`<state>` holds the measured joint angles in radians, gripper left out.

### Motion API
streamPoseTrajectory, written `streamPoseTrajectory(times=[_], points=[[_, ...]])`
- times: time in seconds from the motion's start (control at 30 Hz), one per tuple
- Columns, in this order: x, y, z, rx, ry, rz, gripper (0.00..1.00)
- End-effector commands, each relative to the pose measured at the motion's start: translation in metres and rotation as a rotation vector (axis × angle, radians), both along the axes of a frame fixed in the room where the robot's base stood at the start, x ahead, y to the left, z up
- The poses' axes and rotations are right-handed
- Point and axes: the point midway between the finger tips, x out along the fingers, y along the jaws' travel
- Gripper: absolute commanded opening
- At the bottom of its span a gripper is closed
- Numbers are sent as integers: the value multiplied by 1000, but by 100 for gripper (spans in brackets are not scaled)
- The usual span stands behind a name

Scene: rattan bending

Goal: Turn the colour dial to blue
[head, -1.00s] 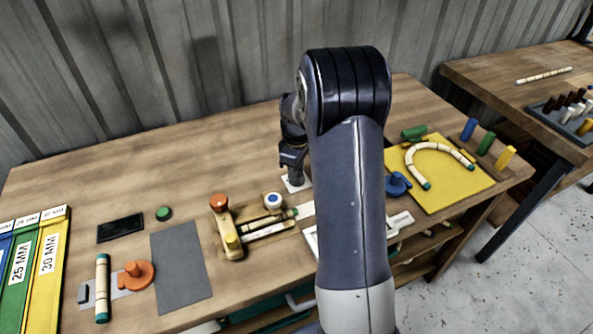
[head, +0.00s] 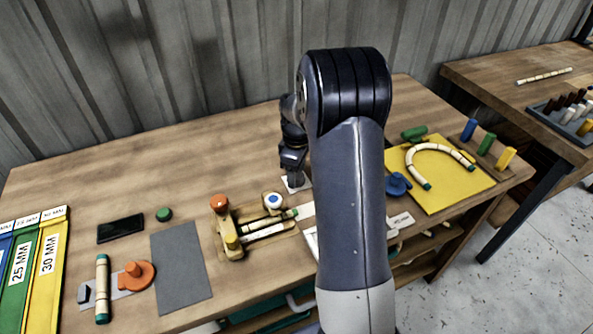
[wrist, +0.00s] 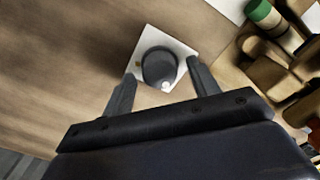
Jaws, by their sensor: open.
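The colour dial is a dark grey round knob (wrist: 158,66) on a white square plate (wrist: 180,46) in the wrist view. A small white dot sits on the knob's edge on the side towards my gripper. A small yellowish mark shows at the plate's left; I cannot make out a blue mark. My gripper (wrist: 160,76) is open, with one finger on each side of the knob; I cannot tell whether they touch it. In the head view the dial's plate (head: 296,186) shows beneath my gripper (head: 293,182), partly hidden by it and my arm.
A wooden fixture (head: 232,240) with orange, yellow and blue-white knobs stands left of the dial. A yellow board (head: 440,192) with a bent rattan piece (head: 411,160) lies to the right. A grey mat (head: 181,268) lies front left. The table behind the dial is clear.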

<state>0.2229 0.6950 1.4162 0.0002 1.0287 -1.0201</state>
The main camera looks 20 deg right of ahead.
Motion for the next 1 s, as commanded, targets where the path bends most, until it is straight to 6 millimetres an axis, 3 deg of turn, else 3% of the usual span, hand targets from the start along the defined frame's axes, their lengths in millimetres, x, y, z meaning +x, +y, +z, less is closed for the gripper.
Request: streamPoseTrajectory(times=[0.27, 0.7, 1.0], points=[[0, 0, 12, -1, -2, 0, 57], [0, 0, 93, -1, -2, 0, 57], [0, 0, 108, 0, 0, 0, 57]])
